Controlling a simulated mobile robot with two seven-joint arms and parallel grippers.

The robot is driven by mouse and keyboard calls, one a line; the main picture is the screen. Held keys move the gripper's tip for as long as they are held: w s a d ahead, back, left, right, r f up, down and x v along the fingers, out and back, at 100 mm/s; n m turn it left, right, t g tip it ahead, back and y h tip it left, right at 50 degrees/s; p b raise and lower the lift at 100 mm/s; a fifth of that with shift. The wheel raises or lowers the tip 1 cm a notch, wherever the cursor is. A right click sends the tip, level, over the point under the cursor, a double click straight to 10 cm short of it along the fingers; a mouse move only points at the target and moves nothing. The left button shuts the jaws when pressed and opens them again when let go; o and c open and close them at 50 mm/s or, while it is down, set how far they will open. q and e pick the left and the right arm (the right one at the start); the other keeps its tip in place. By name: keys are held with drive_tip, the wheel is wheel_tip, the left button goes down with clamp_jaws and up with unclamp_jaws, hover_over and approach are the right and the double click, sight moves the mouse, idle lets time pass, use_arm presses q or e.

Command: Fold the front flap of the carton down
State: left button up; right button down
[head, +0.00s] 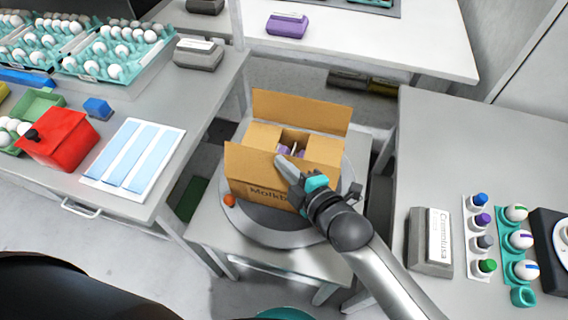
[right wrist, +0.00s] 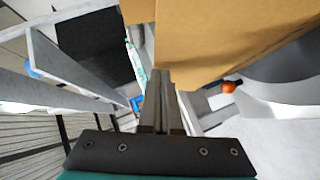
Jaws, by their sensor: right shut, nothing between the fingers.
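The brown carton (head: 262,193) stands on a round grey turntable. Its back flap (head: 300,110) stands up, and the two side flaps look folded inward, with a gap between them showing purple-and-white contents (head: 290,149). The front flap (head: 245,162) appears to stand up at the near side, partly covered by my right gripper. My right gripper (head: 281,161) is shut and empty, its tips at the flap's upper edge; I cannot tell whether they touch. In the right wrist view the shut fingers (right wrist: 160,80) are beside brown cardboard (right wrist: 215,35). My left gripper is not in view.
The turntable (head: 262,228) has a small orange ball (head: 229,200) near its left rim. Side tables stand left and right; the left holds a red box (head: 68,137) and egg trays (head: 110,55), the right a grey label block (head: 430,240) and several bottles.

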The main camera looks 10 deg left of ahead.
use_arm(q)
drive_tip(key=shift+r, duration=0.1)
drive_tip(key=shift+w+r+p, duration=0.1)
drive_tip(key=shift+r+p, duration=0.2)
drive_tip(key=shift+p, duration=0.1)
use_arm(e)
drive_tip(key=shift+w, duration=0.3)
